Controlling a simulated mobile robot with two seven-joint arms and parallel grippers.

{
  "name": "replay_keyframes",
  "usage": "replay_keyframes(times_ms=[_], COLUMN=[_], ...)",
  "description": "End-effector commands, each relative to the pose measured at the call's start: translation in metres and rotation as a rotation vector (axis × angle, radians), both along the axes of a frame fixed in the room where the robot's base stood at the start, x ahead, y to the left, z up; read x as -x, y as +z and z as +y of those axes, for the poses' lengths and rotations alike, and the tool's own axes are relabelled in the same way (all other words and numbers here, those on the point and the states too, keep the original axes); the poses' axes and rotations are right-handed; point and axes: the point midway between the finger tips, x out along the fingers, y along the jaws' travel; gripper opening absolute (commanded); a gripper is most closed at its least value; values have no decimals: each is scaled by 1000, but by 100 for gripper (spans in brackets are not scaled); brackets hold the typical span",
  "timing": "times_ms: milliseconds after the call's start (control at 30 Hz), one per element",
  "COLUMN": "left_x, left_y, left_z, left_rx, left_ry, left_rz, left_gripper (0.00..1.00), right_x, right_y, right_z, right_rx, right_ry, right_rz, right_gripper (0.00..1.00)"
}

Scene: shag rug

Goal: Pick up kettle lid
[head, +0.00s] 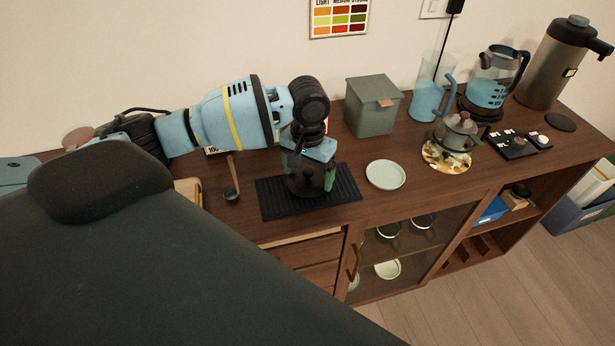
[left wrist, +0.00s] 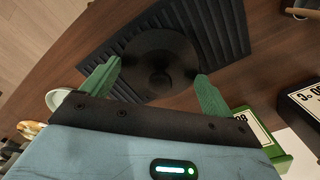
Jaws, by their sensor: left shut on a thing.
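The kettle lid (head: 304,185) is a dark round disc under my left gripper (head: 308,178), at the black ribbed mat. In the left wrist view the lid (left wrist: 158,62) shows from above as a black disc with a raised centre. My right gripper is not in view.
The black mat (head: 343,183) lies on the wooden cabinet top. A pale plate (head: 385,174) is to its right, a dark ladle (head: 231,192) to its left. A green box (head: 373,106), a blue pitcher (head: 427,98) and a grey pot (head: 457,130) stand further right.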

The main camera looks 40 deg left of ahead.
Motion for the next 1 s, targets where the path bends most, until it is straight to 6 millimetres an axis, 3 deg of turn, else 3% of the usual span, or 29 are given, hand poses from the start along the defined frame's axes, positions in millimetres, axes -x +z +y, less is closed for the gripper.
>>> replay_keyframes(times_ms=[67,167,600,800,1000], left_x=[-1,-3,-19,-23,-24], left_y=[15,15,24,27,28], left_z=[0,-21,-126,-150,-158], left_rx=[2,4,3,1,0], left_ry=[0,-6,-2,0,1], left_rz=[-5,0,3,1,1], left_gripper=[65,65,65,65,65], right_x=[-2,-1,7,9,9], right_y=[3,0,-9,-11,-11], right_z=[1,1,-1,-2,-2], right_rx=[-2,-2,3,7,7], right_ry=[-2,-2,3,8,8], right_rz=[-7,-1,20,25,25], right_gripper=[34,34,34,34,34])
